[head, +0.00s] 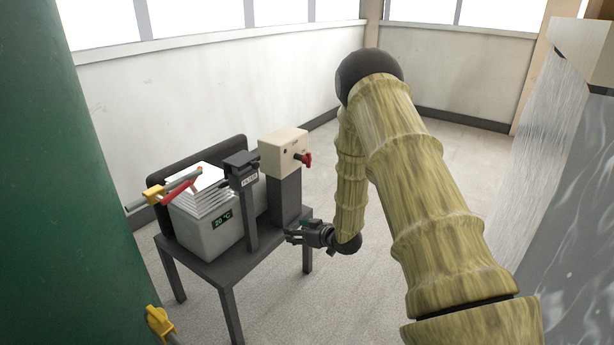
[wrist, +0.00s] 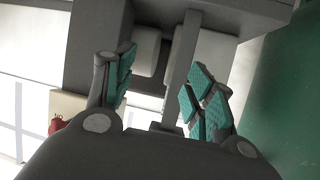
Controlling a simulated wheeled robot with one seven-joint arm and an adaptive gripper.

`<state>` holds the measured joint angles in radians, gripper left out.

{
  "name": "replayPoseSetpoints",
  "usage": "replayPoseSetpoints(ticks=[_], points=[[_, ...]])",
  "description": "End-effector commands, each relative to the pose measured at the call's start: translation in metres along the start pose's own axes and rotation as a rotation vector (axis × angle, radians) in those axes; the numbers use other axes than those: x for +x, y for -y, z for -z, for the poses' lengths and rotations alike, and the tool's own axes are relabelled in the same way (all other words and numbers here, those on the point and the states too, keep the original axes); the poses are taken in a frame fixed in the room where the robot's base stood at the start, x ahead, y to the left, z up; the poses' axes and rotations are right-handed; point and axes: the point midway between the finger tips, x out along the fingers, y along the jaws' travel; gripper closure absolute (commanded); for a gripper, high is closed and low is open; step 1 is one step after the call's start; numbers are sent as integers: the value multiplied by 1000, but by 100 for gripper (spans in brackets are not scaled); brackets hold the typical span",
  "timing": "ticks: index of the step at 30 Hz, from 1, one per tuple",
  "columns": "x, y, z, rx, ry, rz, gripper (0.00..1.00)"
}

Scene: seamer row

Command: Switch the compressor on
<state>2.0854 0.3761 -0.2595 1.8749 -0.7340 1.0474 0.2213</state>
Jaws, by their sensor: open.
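A beige box (head: 284,150) with a red rotary handle (head: 304,159) on its right side stands on a dark post on the grey table. It may be the compressor's switch; I read no label saying so. My gripper (head: 291,232) is open and empty, in front of the post at about tabletop height, below and apart from the red handle. In the wrist view my gripper (wrist: 158,88) shows its teal pads spread wide with nothing held. The red handle (wrist: 58,123) and part of the beige box (wrist: 66,104) show at that view's left edge.
A green tank (head: 70,200) stands at left, a metal cabinet (head: 570,170) at right.

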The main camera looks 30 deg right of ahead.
Motion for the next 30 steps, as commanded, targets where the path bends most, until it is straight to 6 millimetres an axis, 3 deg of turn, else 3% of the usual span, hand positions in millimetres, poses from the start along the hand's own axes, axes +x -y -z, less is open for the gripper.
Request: replayPoseSetpoints(ticks=[1, 6, 12, 15, 20, 30], points=[[10, -31, 18, -32, -76, 8, 46], [2, -108, 93, -151, -272, 64, 46], [-25, -166, 145, -265, -399, 118, 46], [-36, -180, 156, -296, -425, 133, 46], [-38, -186, 166, -315, -439, 144, 46], [4, -177, 182, -316, -437, 144, 46]])
